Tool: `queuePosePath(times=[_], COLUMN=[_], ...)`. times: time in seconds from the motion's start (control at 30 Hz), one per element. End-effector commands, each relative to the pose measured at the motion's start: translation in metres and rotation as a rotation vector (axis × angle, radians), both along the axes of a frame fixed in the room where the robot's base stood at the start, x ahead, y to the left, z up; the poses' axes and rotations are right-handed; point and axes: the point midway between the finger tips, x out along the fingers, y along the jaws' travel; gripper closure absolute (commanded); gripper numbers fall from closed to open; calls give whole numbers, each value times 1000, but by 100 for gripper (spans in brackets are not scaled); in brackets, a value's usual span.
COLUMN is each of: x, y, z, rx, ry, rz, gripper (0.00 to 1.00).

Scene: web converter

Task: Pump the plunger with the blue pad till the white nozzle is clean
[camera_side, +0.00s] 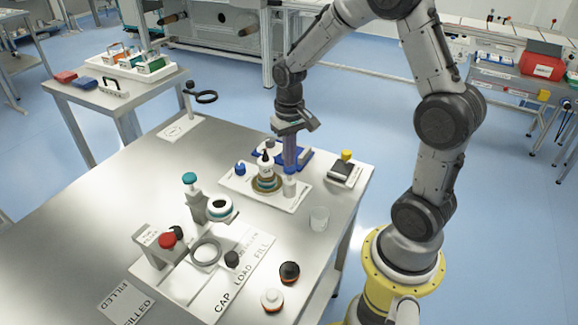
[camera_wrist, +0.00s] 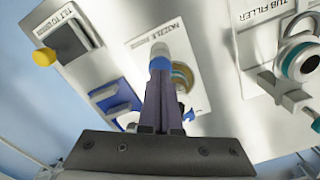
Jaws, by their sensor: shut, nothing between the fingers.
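The plunger's blue pad (camera_side: 290,171) caps a short white cylinder (camera_side: 290,188) at the right of the white station tray (camera_side: 238,186). In the wrist view the blue pad (camera_wrist: 160,63) shows at the end of my fingers. My gripper (camera_side: 289,166) points straight down, fingers shut and empty, right over the pad. The tips look at or very near it; contact cannot be told. A white bottle with a black top (camera_side: 267,169) stands upright beside it in a brass ring (camera_wrist: 183,76). The white nozzle's cleanliness is too small to tell.
A blue knob (camera_side: 240,168) stands at the tray's left and a blue bin (camera_side: 297,157) behind it. A black block with a yellow knob (camera_side: 346,156) is at right. A clear cup (camera_side: 319,218) stands in front. The filler station (camera_side: 205,252) fills the near table.

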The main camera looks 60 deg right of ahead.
Motion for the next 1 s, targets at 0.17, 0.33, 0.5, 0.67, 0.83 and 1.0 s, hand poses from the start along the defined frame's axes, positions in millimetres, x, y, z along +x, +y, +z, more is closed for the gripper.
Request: queuePosePath(times=[0.17, 0.33, 0.5, 0.67, 0.83, 1.0], x=[0, -1, -1, -1, -1, -1], y=[0, 0, 0, 0, 0, 0], z=[-5, -10, -15, -19, -24, -29], rx=[1, 2, 2, 1, 1, 1], ry=[2, 3, 3, 3, 2, 3], rz=[0, 0, 0, 0, 0, 0], gripper=[100, 100, 100, 100, 100, 100])
